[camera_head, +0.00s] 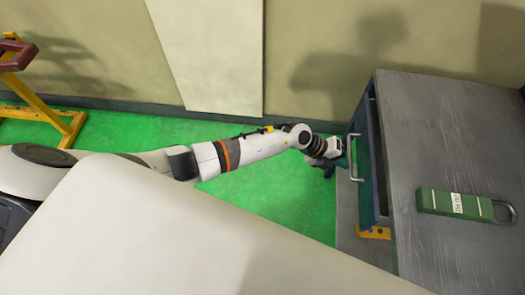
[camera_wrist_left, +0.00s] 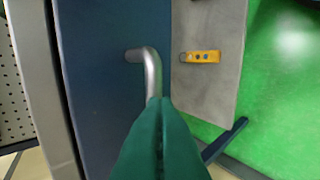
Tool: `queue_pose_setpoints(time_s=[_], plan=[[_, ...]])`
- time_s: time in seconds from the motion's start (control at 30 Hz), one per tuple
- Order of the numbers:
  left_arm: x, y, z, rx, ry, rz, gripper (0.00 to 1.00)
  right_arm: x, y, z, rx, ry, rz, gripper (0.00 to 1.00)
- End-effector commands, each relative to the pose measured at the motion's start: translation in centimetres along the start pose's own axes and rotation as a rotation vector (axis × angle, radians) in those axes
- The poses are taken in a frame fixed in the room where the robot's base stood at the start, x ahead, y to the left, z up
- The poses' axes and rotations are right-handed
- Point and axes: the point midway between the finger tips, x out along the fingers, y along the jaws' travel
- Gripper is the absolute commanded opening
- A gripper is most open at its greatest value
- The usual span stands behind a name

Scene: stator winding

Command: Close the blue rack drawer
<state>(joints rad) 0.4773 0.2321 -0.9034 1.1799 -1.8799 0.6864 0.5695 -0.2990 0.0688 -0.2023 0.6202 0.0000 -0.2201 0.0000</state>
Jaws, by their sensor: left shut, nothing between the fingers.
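The blue drawer front (camera_head: 362,170) is on the left side of the grey rack (camera_head: 450,120) and stands out from its body in the head view. A silver bar handle (camera_head: 352,158) is on the drawer front. In the left wrist view the blue front (camera_wrist_left: 95,90) fills the left middle, with the handle (camera_wrist_left: 151,65) at its right part. My left gripper (camera_head: 335,163) is at the handle, its green fingers (camera_wrist_left: 160,140) shut with nothing between them. The fingers hide the handle's near end, so I cannot tell whether they touch it. My right gripper is not in view.
A green case (camera_head: 450,203) with a handle lies on the rack top. A pale panel (camera_head: 190,240) covers the front left. A yellow frame (camera_head: 45,90) stands at far left. Green floor (camera_head: 300,205) is clear around my left arm.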

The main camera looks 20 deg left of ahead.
Motion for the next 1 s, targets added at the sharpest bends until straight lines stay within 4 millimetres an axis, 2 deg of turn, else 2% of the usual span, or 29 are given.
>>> queue_pose_setpoints(time_s=[0.1, 0.33, 1.0], plan=[[1.4, 1.1, 0.0, -0.001, -0.001, 0.001, 0.00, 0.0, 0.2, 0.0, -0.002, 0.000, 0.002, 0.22], [2.7, 2.1, 0.0, -0.001, 0.000, 0.000, 0.00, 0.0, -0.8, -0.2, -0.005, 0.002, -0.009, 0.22], [2.9, 2.5, 0.0, 0.000, 0.000, 0.005, 0.00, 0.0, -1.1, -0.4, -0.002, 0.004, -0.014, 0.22]])
